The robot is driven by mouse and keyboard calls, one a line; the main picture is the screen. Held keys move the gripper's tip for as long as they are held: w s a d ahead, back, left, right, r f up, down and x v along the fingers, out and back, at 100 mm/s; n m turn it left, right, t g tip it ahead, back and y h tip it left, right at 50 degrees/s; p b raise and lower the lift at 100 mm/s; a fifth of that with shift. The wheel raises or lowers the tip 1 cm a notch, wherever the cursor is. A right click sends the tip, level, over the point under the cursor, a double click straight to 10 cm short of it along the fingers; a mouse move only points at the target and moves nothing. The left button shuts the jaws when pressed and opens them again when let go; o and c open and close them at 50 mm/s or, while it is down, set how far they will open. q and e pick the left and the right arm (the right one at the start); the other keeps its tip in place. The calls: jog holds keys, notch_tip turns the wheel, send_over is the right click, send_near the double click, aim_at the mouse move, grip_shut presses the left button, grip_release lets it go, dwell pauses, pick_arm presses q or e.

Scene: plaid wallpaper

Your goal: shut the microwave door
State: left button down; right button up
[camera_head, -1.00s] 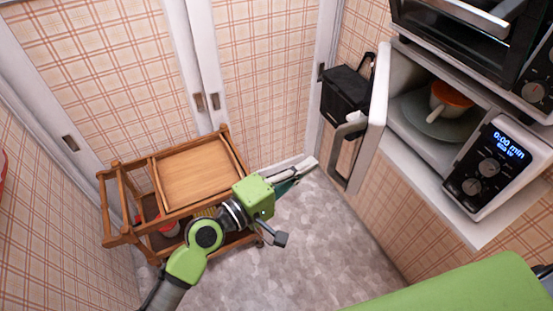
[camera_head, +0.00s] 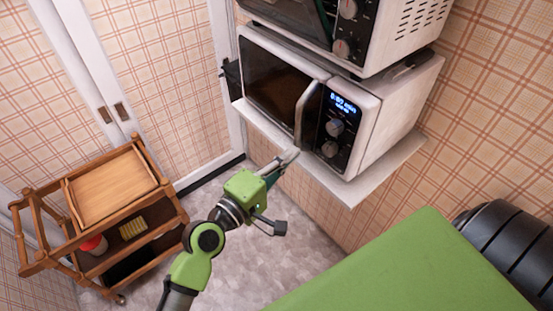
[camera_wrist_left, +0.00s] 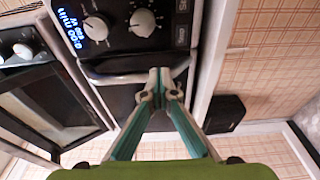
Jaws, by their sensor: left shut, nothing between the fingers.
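The white microwave (camera_head: 392,118) stands on a white shelf. Its door (camera_head: 278,88), with a dark window and a pale handle (camera_head: 306,112), lies against the front and looks shut; a very small gap cannot be ruled out. The inside is hidden behind the dark window. My left gripper (camera_head: 290,157) is shut and empty, just below the lower end of the handle. In the left wrist view the closed fingertips (camera_wrist_left: 160,82) are close to the handle (camera_wrist_left: 125,78), under the control panel (camera_wrist_left: 125,25); I cannot tell whether they touch. My right gripper is not in view.
A second oven (camera_head: 375,30) stands above the microwave. The white shelf edge (camera_head: 345,192) juts out under the microwave. A wooden trolley (camera_head: 112,190) stands at the left. Bare floor (camera_head: 290,222) lies around my left arm.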

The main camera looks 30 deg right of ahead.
pick_arm(q)
jog(key=shift+s+d+r, duration=0.15)
jog(key=shift+d, duration=0.35)
jog(key=shift+s+d+r, duration=0.1)
jog(key=shift+d, duration=0.35)
